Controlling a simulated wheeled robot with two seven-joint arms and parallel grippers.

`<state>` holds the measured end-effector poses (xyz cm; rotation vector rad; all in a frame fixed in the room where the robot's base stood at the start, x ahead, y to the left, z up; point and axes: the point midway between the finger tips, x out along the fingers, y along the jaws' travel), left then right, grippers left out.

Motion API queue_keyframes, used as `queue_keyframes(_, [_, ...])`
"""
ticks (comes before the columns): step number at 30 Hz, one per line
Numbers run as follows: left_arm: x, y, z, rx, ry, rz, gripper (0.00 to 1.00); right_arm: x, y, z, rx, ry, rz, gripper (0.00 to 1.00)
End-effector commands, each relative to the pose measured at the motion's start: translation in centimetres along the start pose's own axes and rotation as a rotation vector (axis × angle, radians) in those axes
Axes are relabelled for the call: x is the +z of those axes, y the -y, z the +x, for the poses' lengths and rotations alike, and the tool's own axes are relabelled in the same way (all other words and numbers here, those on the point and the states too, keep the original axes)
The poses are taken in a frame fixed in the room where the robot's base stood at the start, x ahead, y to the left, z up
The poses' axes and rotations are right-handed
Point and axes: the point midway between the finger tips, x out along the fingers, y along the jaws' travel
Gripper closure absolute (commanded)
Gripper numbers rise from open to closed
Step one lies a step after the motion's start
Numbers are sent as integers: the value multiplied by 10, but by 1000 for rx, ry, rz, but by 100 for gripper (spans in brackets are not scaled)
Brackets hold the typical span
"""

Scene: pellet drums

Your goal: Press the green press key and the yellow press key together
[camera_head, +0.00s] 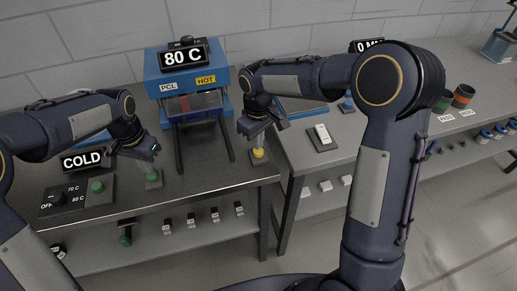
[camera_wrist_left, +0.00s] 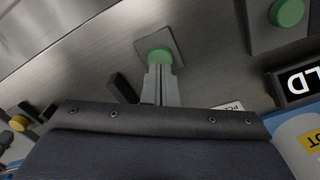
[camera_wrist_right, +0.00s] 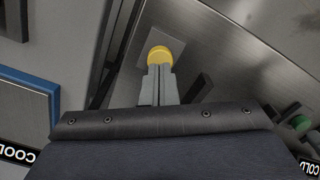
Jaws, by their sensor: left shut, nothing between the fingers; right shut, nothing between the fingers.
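The green press key (camera_head: 152,177) sits on a small grey plate at the left bench's front, and it shows in the left wrist view (camera_wrist_left: 160,52). My left gripper (camera_head: 151,167) is shut and empty, its tips at the green key. The yellow press key (camera_head: 259,154) sits on a plate near the bench's right end, and it shows in the right wrist view (camera_wrist_right: 160,54). My right gripper (camera_head: 257,147) is shut and empty, its tips at the yellow key. The fingertips partly overlap both keys; I cannot tell whether either is pressed down.
Another green button (camera_head: 97,186) stands left, by the COLD sign (camera_head: 83,160) and a knob panel (camera_head: 62,199). The blue press (camera_head: 163,88) with an 80 C display (camera_head: 183,57) stands behind, between my arms. A second bench (camera_head: 340,133) is to the right.

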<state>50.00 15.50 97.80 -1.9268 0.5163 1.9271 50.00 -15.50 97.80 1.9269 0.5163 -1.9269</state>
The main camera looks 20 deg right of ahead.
Motion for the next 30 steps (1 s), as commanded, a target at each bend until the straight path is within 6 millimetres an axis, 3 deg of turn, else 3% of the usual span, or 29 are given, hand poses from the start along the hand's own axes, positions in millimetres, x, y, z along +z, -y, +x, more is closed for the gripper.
queue_keyframes(17, [0,0,0,0,0,0,100,0,0,0,0,0,0,100])
queue_keyframes(30, [0,0,11,0,0,0,100,0,0,11,0,0,0,100])
